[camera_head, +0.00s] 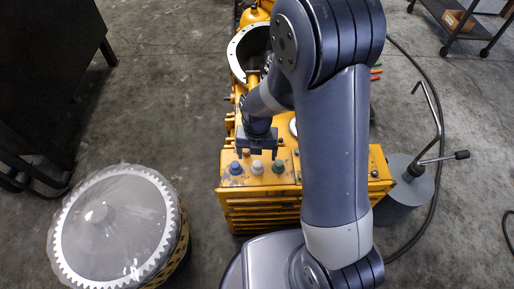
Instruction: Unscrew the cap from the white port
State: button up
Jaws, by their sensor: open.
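A whitish cap (257,167) stands on the top front edge of the yellow transmission housing (265,205). A blue cap (236,168) is to its left and a green cap (279,167) to its right. My gripper (257,152) points down with its two fingers spread, just behind the whitish cap in the picture. It holds nothing that I can see. Its exact height above the caps cannot be told. The port under the whitish cap is hidden.
My arm covers the right part of the housing. A large toothed gear under clear wrap (112,228) stands at the left. A grey round stand with a bent rod (405,185) is at the right, beside a dark hose (439,130). A cart (460,20) is at the back right.

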aim_at(257, 163)
notch_tip(257, 163, up, 6)
jog(key=m+p, duration=0.5)
jog(key=p, duration=0.2)
notch_tip(257, 163, down, 11)
jog(key=b, duration=0.8)
jog(key=shift+b, duration=0.35)
grip_shut()
jog(key=shift+n, duration=0.3)
jog(key=n, duration=0.4)
jog(key=shift+r+n, duration=0.1)
jog(key=shift+n, duration=0.3)
